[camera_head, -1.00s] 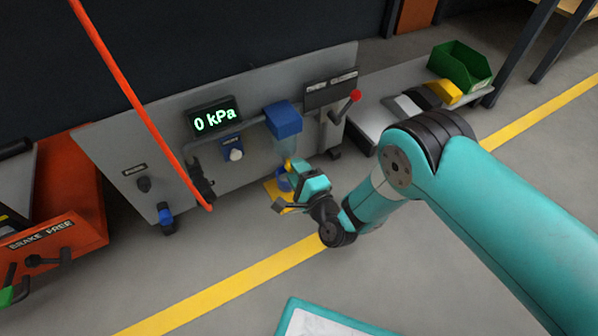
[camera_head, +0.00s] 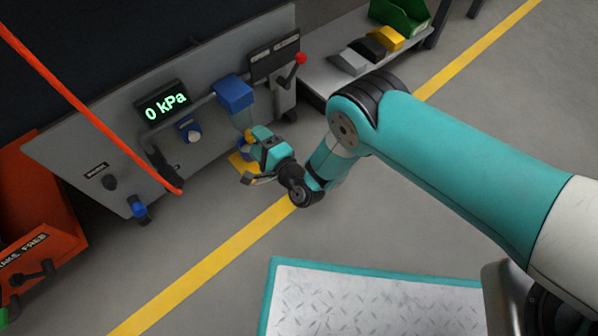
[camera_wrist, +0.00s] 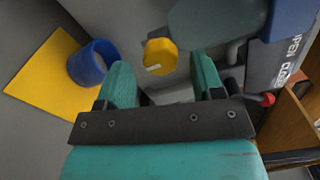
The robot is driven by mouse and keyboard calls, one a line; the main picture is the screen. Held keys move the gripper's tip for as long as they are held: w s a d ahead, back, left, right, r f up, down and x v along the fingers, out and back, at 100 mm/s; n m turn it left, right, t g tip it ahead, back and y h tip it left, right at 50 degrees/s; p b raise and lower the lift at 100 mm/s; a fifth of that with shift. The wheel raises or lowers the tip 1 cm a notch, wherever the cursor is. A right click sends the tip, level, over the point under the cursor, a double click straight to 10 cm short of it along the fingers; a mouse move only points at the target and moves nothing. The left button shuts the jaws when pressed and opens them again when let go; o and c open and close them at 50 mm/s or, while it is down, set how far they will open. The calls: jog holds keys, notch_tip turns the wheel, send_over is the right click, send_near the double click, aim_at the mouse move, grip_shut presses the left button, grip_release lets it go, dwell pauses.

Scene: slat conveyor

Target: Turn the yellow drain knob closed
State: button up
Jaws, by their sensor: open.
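The yellow drain knob (camera_wrist: 160,57) shows in the wrist view, just beyond the gap between my fingertips. It has a short pale mark on its face. It hangs under a grey-blue bowl (camera_wrist: 215,30) at the top of that view. My gripper (camera_wrist: 165,80) is open, with one teal finger on each side and nothing between them. In the head view my gripper (camera_head: 246,158) is beside the knob (camera_head: 249,135), below the blue filter housing (camera_head: 234,93), and partly hides it. I cannot tell whether a finger touches the knob.
A blue cup (camera_wrist: 92,62) stands on a yellow mat (camera_wrist: 50,85) left of my fingers. A red-tipped lever (camera_head: 300,60) is right of the housing. An orange-red hose (camera_head: 90,110) hangs at left. The display (camera_head: 163,103) reads 0 kPa. Open floor lies in front.

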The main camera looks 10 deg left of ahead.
jog(key=p+v, duration=1.6)
jog(key=p, duration=0.4)
jog(key=shift+s+d+p, duration=0.3)
jog(key=shift+p, duration=0.1)
jog(key=shift+r, duration=0.2)
